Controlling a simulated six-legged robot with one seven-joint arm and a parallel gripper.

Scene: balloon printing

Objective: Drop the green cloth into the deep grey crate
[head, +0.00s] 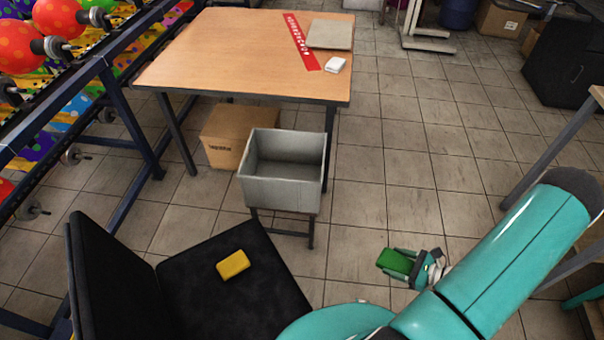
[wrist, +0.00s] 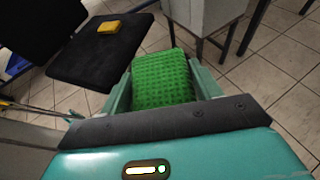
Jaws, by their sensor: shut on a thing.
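The green cloth (head: 394,263) is a small folded block held between the fingers of my gripper (head: 401,262), right of the black chair in the head view. In the wrist view the cloth (wrist: 162,80) sits between the two teal fingers of my gripper (wrist: 156,88), which is shut on it. The deep grey crate (head: 284,190) stands on a low dark stand in front of the table, up and left of my gripper. Its visible inside looks empty, though part of its floor is hidden. In the wrist view the crate's grey wall (wrist: 203,22) shows just beyond the cloth.
A black chair (head: 262,270) with a yellow folded cloth (head: 233,264) on its seat stands left of my gripper. A wooden table (head: 220,50) stands behind the crate, with a cardboard box (head: 222,150) underneath. The tiled floor (head: 400,180) right of the crate is clear.

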